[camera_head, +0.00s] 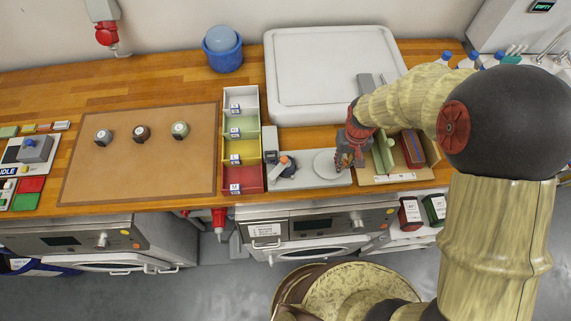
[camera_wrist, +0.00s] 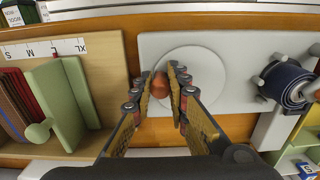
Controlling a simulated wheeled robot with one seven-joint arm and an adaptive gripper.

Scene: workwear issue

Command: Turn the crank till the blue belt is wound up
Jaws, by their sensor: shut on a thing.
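My gripper (camera_wrist: 180,78) is shut on the orange-red crank knob (camera_wrist: 161,85), which shows between the fingers in the wrist view. The knob stands over a pale round disc (camera_wrist: 203,62) on a light grey plate (camera_wrist: 235,105). The dark blue belt (camera_wrist: 286,82) is in a roll among grey pegs on the same plate, at the right of the wrist view. How much of it is unwound I cannot tell. In the head view my gripper (camera_head: 350,150) is over the right part of the plate (camera_head: 312,182) and hides the knob; the belt (camera_head: 287,170) is to its left.
A wooden box (camera_wrist: 105,50) with a green divider and dark red books or boards stands close beside the plate. Coloured trays (camera_head: 248,178) stand on the other side. A white lidded bin (camera_head: 330,70) is behind. A brown mat (camera_head: 140,175) with three round items lies left.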

